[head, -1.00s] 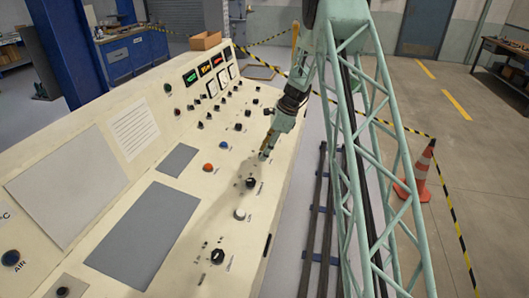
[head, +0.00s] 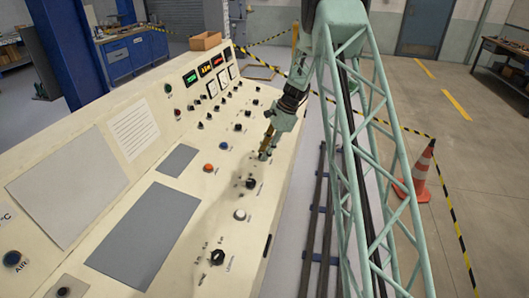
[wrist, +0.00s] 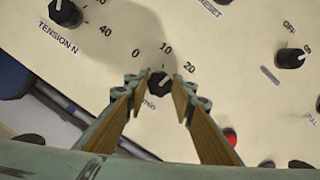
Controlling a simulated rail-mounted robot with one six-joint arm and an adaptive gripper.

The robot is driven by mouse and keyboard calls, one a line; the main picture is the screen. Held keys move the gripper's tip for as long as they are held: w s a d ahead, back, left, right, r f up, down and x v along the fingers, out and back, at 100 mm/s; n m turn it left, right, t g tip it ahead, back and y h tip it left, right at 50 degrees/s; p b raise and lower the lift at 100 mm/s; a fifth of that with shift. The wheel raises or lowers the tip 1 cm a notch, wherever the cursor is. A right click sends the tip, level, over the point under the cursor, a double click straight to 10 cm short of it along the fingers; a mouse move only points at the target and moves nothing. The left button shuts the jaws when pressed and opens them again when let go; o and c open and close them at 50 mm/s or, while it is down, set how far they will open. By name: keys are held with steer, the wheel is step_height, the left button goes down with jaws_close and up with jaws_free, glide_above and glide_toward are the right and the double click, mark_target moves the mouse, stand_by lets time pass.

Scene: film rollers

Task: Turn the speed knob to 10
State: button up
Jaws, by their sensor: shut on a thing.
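The speed knob (wrist: 159,83) is a small black knob on the cream panel in the wrist view, with 0, 10 and 20 printed around it. Its label is mostly covered, with only "min" readable. My gripper (wrist: 163,84) has its two fingers closed on either side of the knob. A pale mark on the knob points up and right, roughly toward the 10; the exact setting is hard to tell. In the head view my gripper (head: 265,155) is down at the panel's right part, and the knob there is hidden or too small to tell.
The tension knob (wrist: 65,13), an off/on knob (wrist: 291,59) and a red button (wrist: 230,137) lie around my gripper. In the head view another black knob (head: 250,184) and a white button (head: 240,215) sit nearer on the panel. A traffic cone (head: 421,170) stands right.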

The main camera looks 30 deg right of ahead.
steer(key=n+g, duration=0.1)
steer(key=n, duration=0.5)
steer(key=shift+n, duration=0.4)
steer(key=o, duration=0.8)
steer(key=shift+o, duration=0.2)
steer(key=shift+r, duration=0.15)
steer(key=v, duration=1.1)
steer(key=shift+r, duration=0.35)
steer(key=shift+d, duration=0.15)
